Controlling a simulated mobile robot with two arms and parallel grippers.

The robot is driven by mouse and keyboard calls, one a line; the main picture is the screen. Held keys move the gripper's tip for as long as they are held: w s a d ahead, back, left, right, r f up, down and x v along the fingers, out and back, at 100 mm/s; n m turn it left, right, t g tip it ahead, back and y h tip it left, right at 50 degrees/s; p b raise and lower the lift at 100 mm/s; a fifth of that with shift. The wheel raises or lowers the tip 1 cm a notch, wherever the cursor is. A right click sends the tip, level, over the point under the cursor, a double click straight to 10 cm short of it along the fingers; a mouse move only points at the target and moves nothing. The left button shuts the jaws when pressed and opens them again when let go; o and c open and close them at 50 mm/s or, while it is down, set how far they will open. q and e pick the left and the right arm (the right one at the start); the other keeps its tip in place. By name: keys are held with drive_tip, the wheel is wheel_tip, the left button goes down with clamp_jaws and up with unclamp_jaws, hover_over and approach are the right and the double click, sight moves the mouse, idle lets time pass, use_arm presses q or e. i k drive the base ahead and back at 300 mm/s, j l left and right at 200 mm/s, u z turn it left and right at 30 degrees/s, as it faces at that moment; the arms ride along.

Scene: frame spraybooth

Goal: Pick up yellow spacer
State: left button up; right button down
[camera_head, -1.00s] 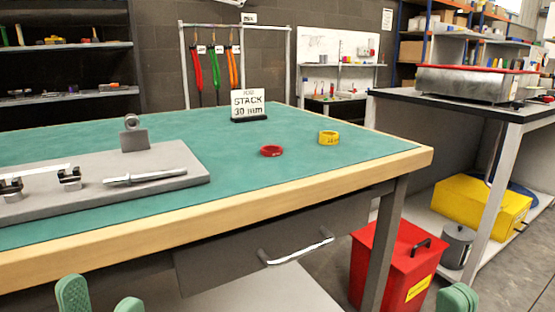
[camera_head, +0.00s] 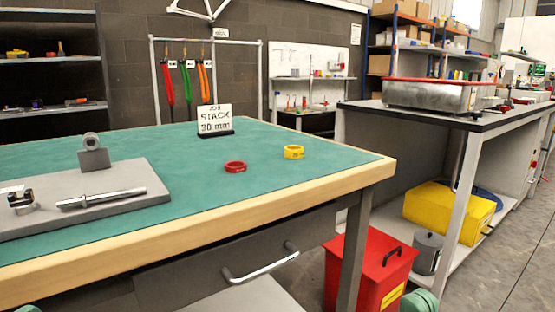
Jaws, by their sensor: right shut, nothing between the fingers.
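The yellow spacer (camera_head: 294,152) is a short ring lying flat on the green bench top (camera_head: 250,140), near its right end. A similar red ring (camera_head: 235,167) lies to its left, apart from it. My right gripper (camera_head: 420,301) shows as green fingertips at the bottom edge; it is shut and empty, below and well away from the spacer. Only a green sliver of my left gripper (camera_head: 28,308) shows at the bottom left, so its opening is hidden.
A sign reading "STACK 30 mm" (camera_head: 215,119) stands behind the rings. A grey fixture plate (camera_head: 120,180) with a metal rod (camera_head: 100,198) fills the bench's left. A wooden front edge (camera_head: 230,232) and drawer handle (camera_head: 260,268) face me. A red bin (camera_head: 368,270) stands below right.

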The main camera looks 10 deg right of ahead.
sight(291, 151)
drive_tip(key=i+l+u, duration=0.1)
drive_tip(key=l+u, duration=0.15)
drive_tip(key=l, duration=0.45)
drive_tip(key=l+u, duration=0.2)
drive_tip(key=l, duration=0.45)
